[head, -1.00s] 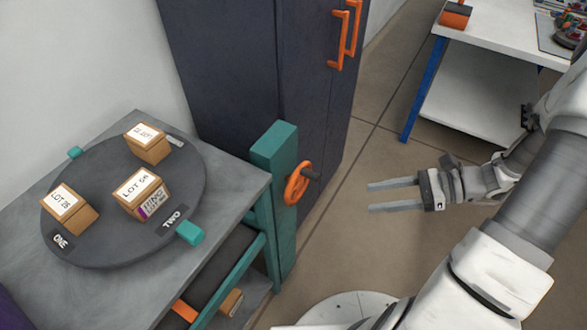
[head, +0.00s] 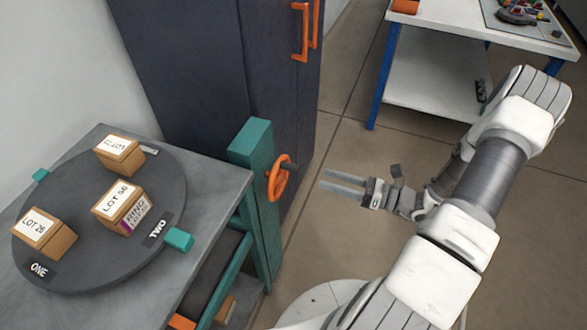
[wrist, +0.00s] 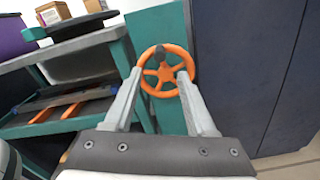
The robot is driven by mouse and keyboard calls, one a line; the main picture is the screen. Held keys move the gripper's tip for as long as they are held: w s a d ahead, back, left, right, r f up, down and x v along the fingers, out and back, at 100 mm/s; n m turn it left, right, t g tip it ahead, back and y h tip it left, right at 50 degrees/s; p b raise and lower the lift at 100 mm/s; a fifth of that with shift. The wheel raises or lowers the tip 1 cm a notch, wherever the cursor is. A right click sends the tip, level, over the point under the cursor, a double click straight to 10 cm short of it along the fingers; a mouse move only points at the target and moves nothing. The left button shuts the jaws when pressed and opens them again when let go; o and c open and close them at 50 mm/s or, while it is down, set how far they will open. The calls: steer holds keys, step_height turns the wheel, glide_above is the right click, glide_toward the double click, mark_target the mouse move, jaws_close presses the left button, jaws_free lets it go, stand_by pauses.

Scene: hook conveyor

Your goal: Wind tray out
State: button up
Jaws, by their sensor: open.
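An orange handwheel (head: 279,181) with a dark crank knob is mounted on a teal post (head: 252,160) at the table's right side. In the wrist view the handwheel (wrist: 166,72) shows beyond my fingertips, its dark knob near the top. My gripper (head: 343,181) is open and empty, to the right of the wheel and apart from it in the head view. In the wrist view my gripper (wrist: 160,78) has a finger on each side of the wheel's lower part. Below the tabletop is a dark shelf or tray (wrist: 60,108) with orange strips; it is partly hidden.
A grey table (head: 140,300) carries a dark turntable (head: 90,265) with three labelled boxes. A dark cabinet (head: 215,60) with orange handles stands behind the wheel. A white workbench (head: 440,35) is at the back right. Floor between is clear.

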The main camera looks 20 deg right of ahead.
mark_target(294, 169)
steer(key=x, duration=1)
steer(key=shift+w+a, duration=0.1)
steer(key=shift+a, duration=0.1)
jaws_close()
stand_by(1.0)
